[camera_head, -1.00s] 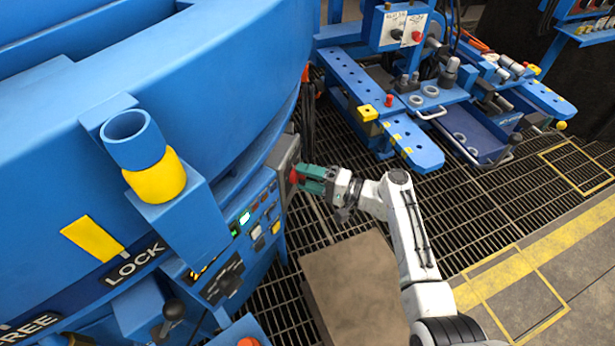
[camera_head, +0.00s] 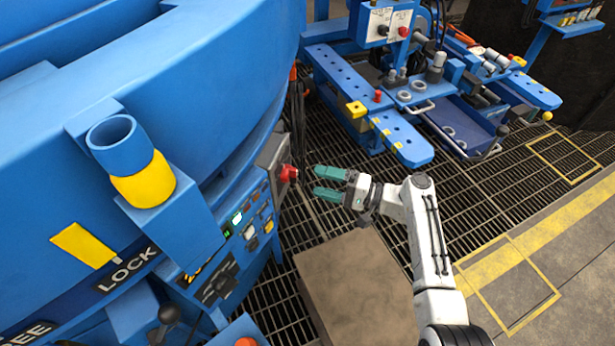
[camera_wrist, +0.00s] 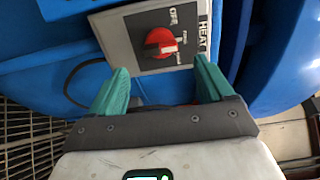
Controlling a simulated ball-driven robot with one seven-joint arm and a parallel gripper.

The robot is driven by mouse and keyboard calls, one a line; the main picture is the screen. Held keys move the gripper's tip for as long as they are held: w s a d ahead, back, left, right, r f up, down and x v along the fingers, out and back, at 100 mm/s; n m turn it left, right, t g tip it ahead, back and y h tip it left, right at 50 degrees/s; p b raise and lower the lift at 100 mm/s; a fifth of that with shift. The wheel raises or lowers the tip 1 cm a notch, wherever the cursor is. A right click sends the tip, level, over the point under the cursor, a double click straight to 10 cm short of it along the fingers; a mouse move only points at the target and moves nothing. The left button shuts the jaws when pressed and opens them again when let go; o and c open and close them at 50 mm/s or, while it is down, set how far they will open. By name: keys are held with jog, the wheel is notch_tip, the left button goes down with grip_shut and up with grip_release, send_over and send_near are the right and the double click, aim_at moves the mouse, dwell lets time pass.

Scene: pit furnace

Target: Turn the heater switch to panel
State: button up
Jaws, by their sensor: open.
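The heater switch is a red rotary knob (camera_head: 288,173) on a grey plate on the side of the blue furnace. In the wrist view the knob (camera_wrist: 160,42) shows close up, with a white mark on its right part. Its plate (camera_wrist: 125,38) reads OFF above the knob and HEAT at the right edge; the smaller lettering is too blurred to read. My gripper (camera_head: 318,183) has green fingers, is open and empty, and stands to the right of the knob with a gap. In the wrist view the fingers of my gripper (camera_wrist: 160,68) are spread below the knob.
A control panel with lit displays and buttons (camera_head: 240,225) is left of and below the switch. A brown box (camera_head: 360,285) stands under my arm. Blue machinery (camera_head: 405,100) stands at the back right. The grating between has free room.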

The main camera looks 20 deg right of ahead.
jog(key=shift+v, duration=1.85)
jog(key=shift+s, duration=0.1)
jog(key=s+a+f+n+g+h+p, duration=0.2)
jog(key=s+a+n+g+h+p, duration=0.15)
jog(key=s, duration=0.55)
jog(key=s+a+f+n+g+h+p, duration=0.1)
jog(key=s+a+n+g+h+p, duration=0.15)
jog(key=s+g, duration=0.4)
jog(key=s+d+r+n+h+p, duration=0.1)
jog(key=s+d+r+h+p, duration=0.1)
jog(key=s+r, duration=0.3)
jog(key=s+d+r+n+g+h+p, duration=0.1)
jog(key=s+d+r+h+p, duration=0.2)
jog(key=s, duration=0.7)
notch_tip(320, 180, up, 3)
jog(key=shift+s+d+f+h, duration=0.15)
jog(key=shift+s+d+h, duration=0.25)
jog(key=shift+h, duration=0.8)
jog(key=shift+w, duration=0.1)
